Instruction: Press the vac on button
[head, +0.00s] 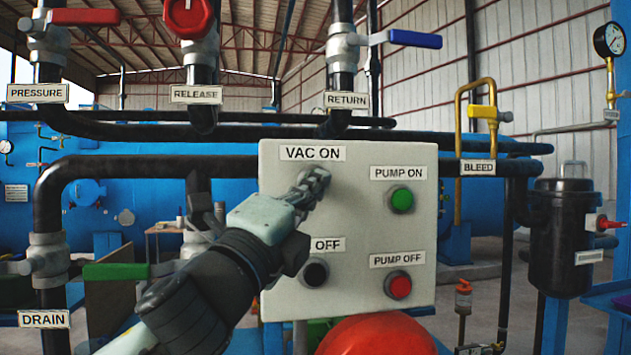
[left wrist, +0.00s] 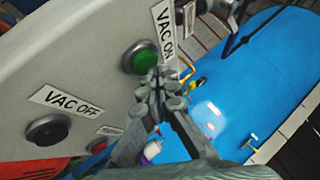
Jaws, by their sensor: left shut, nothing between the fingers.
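The grey control panel (head: 350,160) faces me with the VAC ON label (head: 312,153) at its upper left. The vac on button is hidden behind my left gripper in the head view. In the left wrist view it is a green round button (left wrist: 141,57) beside its label. My left gripper (head: 316,178) is shut and empty, with its fingertips in front of the panel just below the label. In the left wrist view the fingertips (left wrist: 165,82) overlap the button's lower right edge. I cannot tell whether they touch it. My right gripper is not in view.
The panel also has a black vac off button (head: 315,272), a green pump on button (head: 401,199) and a red pump off button (head: 399,285). Black pipes with labelled valves surround it. A red rounded object (head: 376,336) sits below the panel.

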